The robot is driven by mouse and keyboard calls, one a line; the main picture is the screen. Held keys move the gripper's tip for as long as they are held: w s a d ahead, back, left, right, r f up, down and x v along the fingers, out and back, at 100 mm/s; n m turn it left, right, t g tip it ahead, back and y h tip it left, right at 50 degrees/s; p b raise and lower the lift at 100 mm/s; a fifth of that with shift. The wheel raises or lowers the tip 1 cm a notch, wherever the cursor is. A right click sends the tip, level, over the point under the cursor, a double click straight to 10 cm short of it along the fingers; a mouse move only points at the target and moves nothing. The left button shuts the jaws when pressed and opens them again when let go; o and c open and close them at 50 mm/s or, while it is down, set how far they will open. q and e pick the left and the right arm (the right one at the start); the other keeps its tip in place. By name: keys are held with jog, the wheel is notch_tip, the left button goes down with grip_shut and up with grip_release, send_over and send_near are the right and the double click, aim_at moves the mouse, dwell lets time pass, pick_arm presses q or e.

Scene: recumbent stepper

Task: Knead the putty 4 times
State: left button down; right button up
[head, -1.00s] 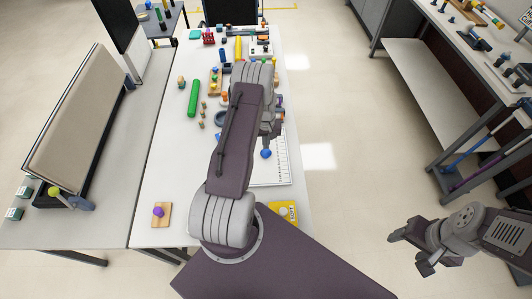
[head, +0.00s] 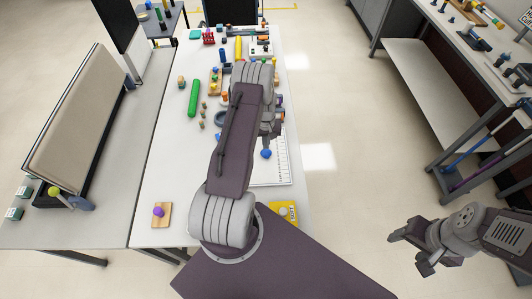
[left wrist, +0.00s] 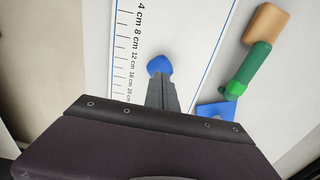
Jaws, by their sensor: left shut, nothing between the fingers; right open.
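A small blue lump that looks like the putty (head: 266,154) sits on the white board (head: 275,174) with a printed centimetre scale. It also shows in the left wrist view (left wrist: 159,64), just beyond my fingertips. My left gripper (left wrist: 160,82) is shut with nothing between its fingers. Its tips point at the lump and overlap its near edge in that view; I cannot tell whether they touch it. In the head view my left arm hides much of the board. My right gripper (head: 408,249) is open and empty, over the floor at the right, away from the table.
A green cylinder (head: 193,98) and several small coloured items stand on the table's far part. A purple knob on a wooden block (head: 158,211) is near the front left. A yellow item (head: 286,211) lies near the front right. A green-handled tool (left wrist: 252,66) lies beside the board.

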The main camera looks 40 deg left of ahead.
pick_arm(q)
jog(key=shift+f, duration=0.15)
jog(key=shift+f+b, duration=0.5)
jog(key=shift+b, duration=0.1)
jog(key=shift+f, duration=0.1)
jog(key=shift+f+b, duration=0.45)
jog(key=shift+b, duration=0.05)
jog(key=shift+s+f, duration=0.1)
jog(key=shift+f, duration=0.05)
dwell(0.9)
jog(key=shift+r+p, duration=0.5)
jog(key=shift+r, duration=0.35)
jog(key=shift+f, duration=0.15)
